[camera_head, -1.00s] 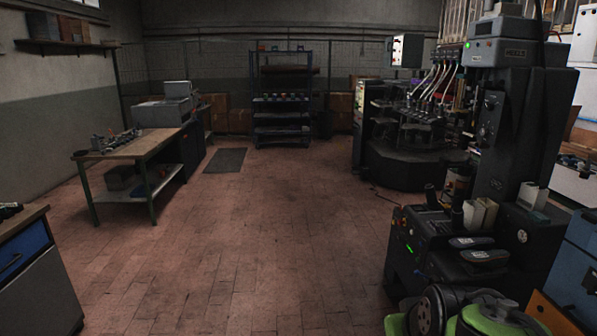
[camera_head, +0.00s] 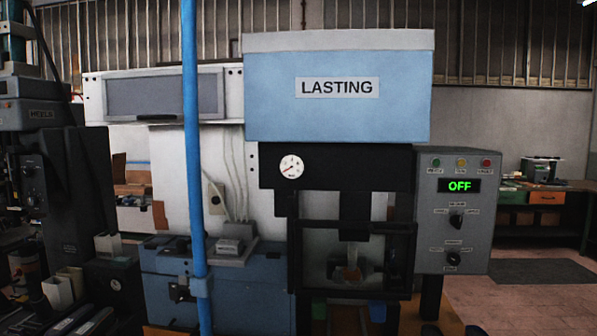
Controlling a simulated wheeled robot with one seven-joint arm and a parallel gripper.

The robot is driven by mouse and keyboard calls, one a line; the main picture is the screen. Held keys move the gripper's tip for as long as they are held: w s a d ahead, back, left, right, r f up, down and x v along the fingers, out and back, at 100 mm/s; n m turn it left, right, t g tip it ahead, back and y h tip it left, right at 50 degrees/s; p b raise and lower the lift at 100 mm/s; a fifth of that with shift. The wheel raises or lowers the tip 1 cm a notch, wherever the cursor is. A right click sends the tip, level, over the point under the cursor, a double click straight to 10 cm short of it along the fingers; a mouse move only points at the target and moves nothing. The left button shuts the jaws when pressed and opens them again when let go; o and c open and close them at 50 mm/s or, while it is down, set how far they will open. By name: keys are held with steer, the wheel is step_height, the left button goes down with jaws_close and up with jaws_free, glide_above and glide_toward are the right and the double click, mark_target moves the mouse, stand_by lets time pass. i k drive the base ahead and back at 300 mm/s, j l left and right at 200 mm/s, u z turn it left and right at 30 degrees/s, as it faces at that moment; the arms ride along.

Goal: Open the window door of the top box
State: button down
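A white top box (camera_head: 235,100) sits high on the left part of the machine in the head view. A wide grey framed panel (camera_head: 150,96), which looks like its window door, covers most of its front and appears shut. A vertical blue pole (camera_head: 190,150) crosses in front of the panel near its right side and hides a strip of it. A light blue box (camera_head: 290,110) labelled LASTING stands right of it. My gripper is not in view.
A grey control box (camera_head: 455,205) with a green OFF display is at the right. Below the top box is a blue cabinet (camera_head: 165,265). A black HEELS machine (camera_head: 85,180) stands at the left. A workbench (camera_head: 545,205) and open floor (camera_head: 530,310) lie at the right.

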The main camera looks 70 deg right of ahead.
mark_target(155, 95)
steer(key=z, duration=1.95)
steer(key=i+j+u, duration=0.15)
steer(key=k, duration=0.05)
